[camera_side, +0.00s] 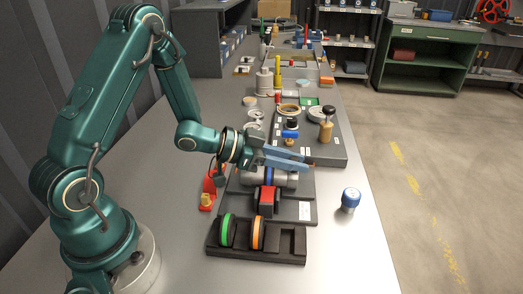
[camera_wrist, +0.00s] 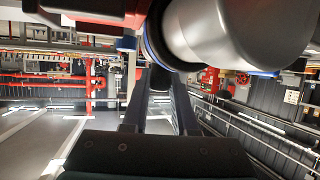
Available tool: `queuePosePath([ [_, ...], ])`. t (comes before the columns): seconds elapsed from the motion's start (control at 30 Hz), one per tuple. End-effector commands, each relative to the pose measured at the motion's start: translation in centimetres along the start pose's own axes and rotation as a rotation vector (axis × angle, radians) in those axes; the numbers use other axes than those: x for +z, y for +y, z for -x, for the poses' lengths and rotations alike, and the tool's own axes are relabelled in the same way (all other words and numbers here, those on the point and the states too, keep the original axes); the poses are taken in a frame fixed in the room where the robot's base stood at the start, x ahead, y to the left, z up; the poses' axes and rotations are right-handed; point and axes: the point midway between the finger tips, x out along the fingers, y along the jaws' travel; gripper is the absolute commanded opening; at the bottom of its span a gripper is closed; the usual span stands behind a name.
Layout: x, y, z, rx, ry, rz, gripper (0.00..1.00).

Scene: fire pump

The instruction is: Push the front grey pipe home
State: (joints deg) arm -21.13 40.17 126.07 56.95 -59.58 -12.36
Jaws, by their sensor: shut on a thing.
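The front grey pipe (camera_side: 284,179) lies on its side in a dark grey holder (camera_side: 295,210), with a blue ring (camera_side: 265,176) around it. My gripper (camera_side: 308,162) reaches in from the left, its fingers pointing right along the pipe's upper far side. It is shut on the pipe, but the contact is mostly hidden. In the wrist view the pipe (camera_wrist: 245,30) fills the upper right, close to the camera, and the blue ring (camera_wrist: 153,50) edges it. My fingers (camera_wrist: 158,85) stand below it, a dark round part between them. I cannot tell how deep the pipe sits.
A red and black block (camera_side: 268,200) stands just in front of the pipe. A black rack (camera_side: 285,250) holds a green ring (camera_side: 227,229) and an orange ring (camera_side: 257,233). A blue-capped part (camera_side: 350,199) stands at right. A grey board (camera_side: 335,150) with knobs lies behind.

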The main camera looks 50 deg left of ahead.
Motion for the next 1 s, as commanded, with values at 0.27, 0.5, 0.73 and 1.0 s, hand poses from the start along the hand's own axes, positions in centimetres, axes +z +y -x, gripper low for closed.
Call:
queuePosePath([
  [0.27, 0.1, -0.2, 0.1, -0.008, -0.004, 0.004, 0.57],
  [0.5, 0.1, -0.3, 0.8, -0.009, -0.004, 0.005, 0.57],
  [0.73, 0.0, -0.3, 3.8, -0.013, -0.003, 0.004, 0.57],
  [1.0, 0.1, -0.2, 5.2, -0.008, -0.004, 0.004, 0.57],
])
